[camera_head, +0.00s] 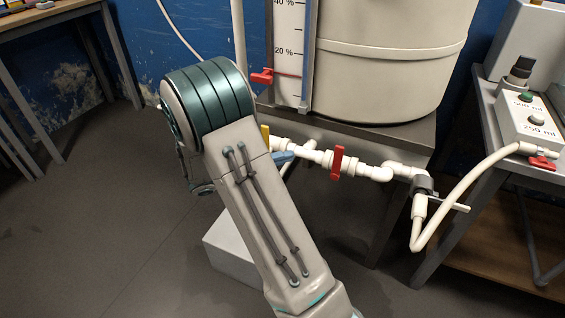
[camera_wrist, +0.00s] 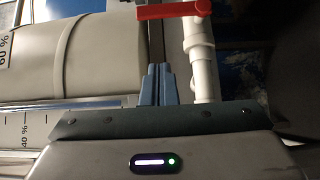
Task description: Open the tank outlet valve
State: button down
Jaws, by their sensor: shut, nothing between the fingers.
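A white pipe (camera_head: 375,172) runs below the large cream tank (camera_head: 385,65). A valve on it has a red handle (camera_head: 338,162) standing upright, crosswise to the pipe. The same red handle (camera_wrist: 178,11) appears to be at the top of the wrist view, with the white pipe (camera_wrist: 203,65) beside my fingers. My gripper (camera_wrist: 157,68) has its blue fingers together and empty, a gap short of the handle. In the head view the blue fingertips (camera_head: 284,158) show near the pipe, left of the handle. My arm hides the rest of the gripper and the pipe's left part.
A yellow handle (camera_head: 265,136) shows beside my arm. Another red handle (camera_head: 262,77) is at the level gauge (camera_head: 289,60). The tank's grey stand (camera_head: 400,140) is behind the pipe. A white hose (camera_head: 462,190) leads to the right bench with a dispenser box (camera_head: 528,125).

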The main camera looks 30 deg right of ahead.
aim_at(337, 164)
jog(key=s+d+b, duration=0.2)
jog(key=s+d, duration=0.2)
jog(key=d, duration=0.4)
jog(key=shift+d, duration=0.4)
